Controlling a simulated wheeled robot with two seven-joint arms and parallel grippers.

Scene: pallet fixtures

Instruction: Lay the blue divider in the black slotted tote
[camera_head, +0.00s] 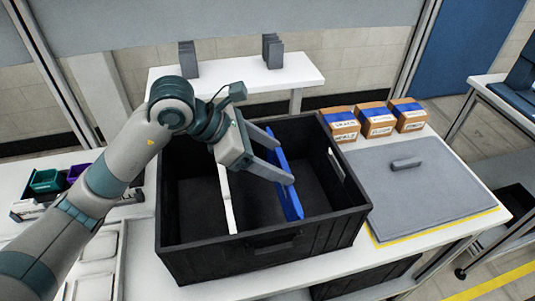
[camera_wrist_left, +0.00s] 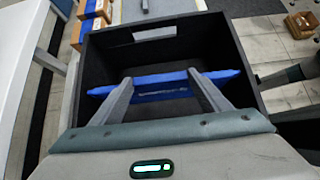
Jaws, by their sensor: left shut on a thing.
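The black slotted tote (camera_head: 205,264) stands on the white table in the middle of the head view. It also shows in the left wrist view (camera_wrist_left: 105,48). My left gripper (camera_head: 283,161) is shut on the blue divider (camera_head: 292,204), with its fingers gripping it along the upper part. The blue divider stands on edge within the tote's outline, right of a white divider (camera_head: 226,195). In the left wrist view, the blue divider (camera_wrist_left: 162,84) runs across the tote between its side walls. I cannot tell how deep its ends sit in the slots. My right gripper is out of view.
Three cardboard boxes with blue tape (camera_head: 376,119) stand behind a grey mat (camera_head: 425,200) right of the tote. A grey block (camera_head: 406,163) lies on the mat. Small green and purple bins (camera_head: 46,180) are at the left. A white shelf (camera_head: 250,75) stands behind.

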